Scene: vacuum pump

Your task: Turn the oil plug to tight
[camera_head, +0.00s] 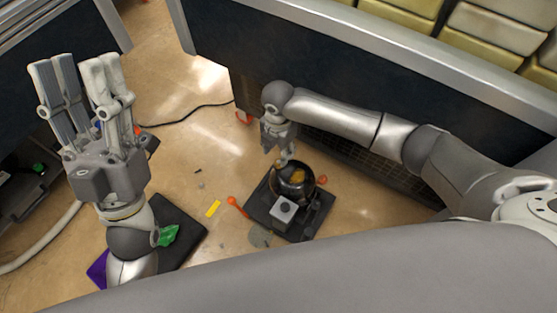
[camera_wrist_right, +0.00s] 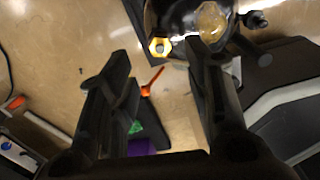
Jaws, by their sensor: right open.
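The vacuum pump (camera_head: 312,187) has a dark rounded body with an amber window and a grey box, and stands on a black base. In the right wrist view its dark body (camera_wrist_right: 177,14) shows at the top. A yellow hexagonal fitting (camera_wrist_right: 160,47), which looks like the oil plug, sits at the body's lower edge. My right gripper (camera_wrist_right: 160,56) is open, with the fitting between its fingertips in that view; contact cannot be told. In the head view my right gripper (camera_head: 282,152) points down at the pump's far side and hides the plug. My left gripper (camera_head: 77,62) is open, empty and raised at left.
A black mat (camera_head: 185,250) with a green cloth-like item (camera_head: 168,235) lies left of the pump. An orange tool (camera_head: 236,206) and a yellow strip (camera_head: 213,208) lie between them. A dark panel (camera_head: 370,80) stands behind my right arm.

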